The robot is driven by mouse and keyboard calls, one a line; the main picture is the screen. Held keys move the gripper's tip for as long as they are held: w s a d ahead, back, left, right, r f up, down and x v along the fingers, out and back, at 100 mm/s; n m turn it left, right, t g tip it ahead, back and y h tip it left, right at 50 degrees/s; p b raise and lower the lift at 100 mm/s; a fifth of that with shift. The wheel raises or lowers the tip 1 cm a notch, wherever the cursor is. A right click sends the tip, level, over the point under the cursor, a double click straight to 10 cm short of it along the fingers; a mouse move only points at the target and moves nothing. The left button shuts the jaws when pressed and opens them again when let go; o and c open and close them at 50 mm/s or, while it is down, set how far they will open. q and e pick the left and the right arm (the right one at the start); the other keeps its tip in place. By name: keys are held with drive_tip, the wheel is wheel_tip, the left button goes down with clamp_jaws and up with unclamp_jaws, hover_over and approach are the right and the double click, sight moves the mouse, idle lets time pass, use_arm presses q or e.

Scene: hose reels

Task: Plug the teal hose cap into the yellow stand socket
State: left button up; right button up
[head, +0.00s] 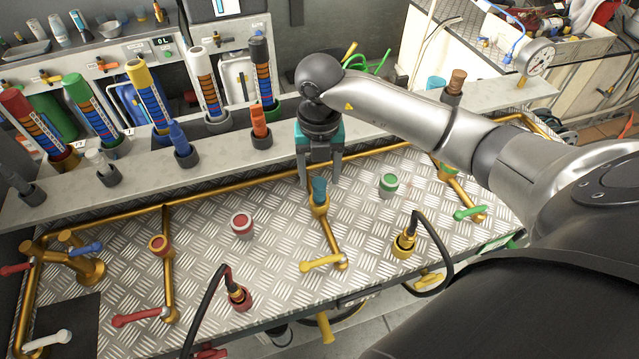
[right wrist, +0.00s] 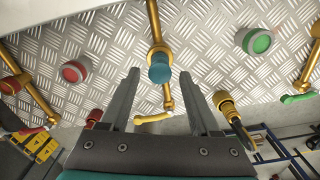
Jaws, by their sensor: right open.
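The teal cap (head: 319,190) stands upright in the gold-yellow socket (head: 319,205) at the top of the middle pipe branch. In the right wrist view, the cap (right wrist: 160,69) shows end-on above the gold pipe fitting (right wrist: 159,49). I cannot tell how deep it sits. My right gripper (head: 320,184) is open above the cap, pointing down, with one finger on each side of it. In the right wrist view, its fingertips (right wrist: 159,74) are spread wide with gaps to the cap. My left gripper is not in view.
A red-topped cap (head: 242,224) and a green-topped cap (head: 389,183) stand on the metal deck. Black hoses end at a red fitting (head: 238,296) and a yellow fitting (head: 404,244). Valve levers line the front. Coloured tubes (head: 150,90) stand behind on a grey ledge (head: 225,150).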

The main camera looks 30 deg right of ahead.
sight(320, 184)
wheel_tip(320, 184, up, 8)
drive_tip(key=shift+f, duration=0.1)
idle(0.6)
